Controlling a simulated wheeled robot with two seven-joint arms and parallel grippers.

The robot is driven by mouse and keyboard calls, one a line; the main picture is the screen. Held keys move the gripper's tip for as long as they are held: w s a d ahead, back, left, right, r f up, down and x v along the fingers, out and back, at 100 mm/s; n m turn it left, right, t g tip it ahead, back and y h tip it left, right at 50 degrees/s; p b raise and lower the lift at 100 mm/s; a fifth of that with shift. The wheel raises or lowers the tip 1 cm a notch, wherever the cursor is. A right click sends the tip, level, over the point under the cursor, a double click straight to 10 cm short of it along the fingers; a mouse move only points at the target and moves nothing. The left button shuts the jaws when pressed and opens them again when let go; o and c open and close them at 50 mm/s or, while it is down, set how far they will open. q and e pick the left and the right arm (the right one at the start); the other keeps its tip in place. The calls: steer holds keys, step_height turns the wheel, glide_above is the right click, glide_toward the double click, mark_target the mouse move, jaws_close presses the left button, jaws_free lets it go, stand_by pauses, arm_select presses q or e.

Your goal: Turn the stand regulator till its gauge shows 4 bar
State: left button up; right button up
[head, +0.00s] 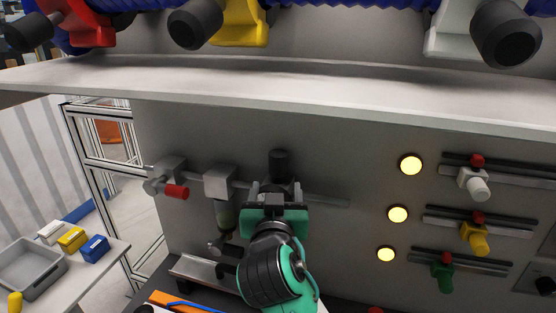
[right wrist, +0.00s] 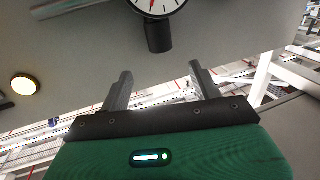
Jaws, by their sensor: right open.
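The stand regulator's black knob (head: 279,162) sticks up on the grey panel in the head view, just beyond my right gripper. In the right wrist view the knob (right wrist: 159,36) is below the white round gauge (right wrist: 157,5), which is cut off by the top edge. My right gripper (head: 276,190) covers the regulator body and gauge in the head view. Its two fingers (right wrist: 161,84) are apart and empty, with the knob beyond the gap, not between them. My left gripper is not in view.
A red-handled valve (head: 177,191) and a filter unit (head: 219,183) sit left of the regulator. A grey shelf (head: 300,90) overhangs the panel. Lit lamps (head: 398,214) and valves with white, yellow and green knobs (head: 474,238) are at the right. A side table holds a grey bin (head: 30,262).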

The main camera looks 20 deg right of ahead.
mark_target(278, 163)
steer(key=x, duration=1)
steer(key=shift+w+d, duration=0.1)
steer(key=shift+x, duration=0.75)
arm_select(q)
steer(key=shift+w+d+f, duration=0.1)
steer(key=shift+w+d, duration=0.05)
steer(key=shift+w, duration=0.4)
arm_select(e)
steer(key=shift+c, duration=0.4)
steer(key=c, duration=0.9)
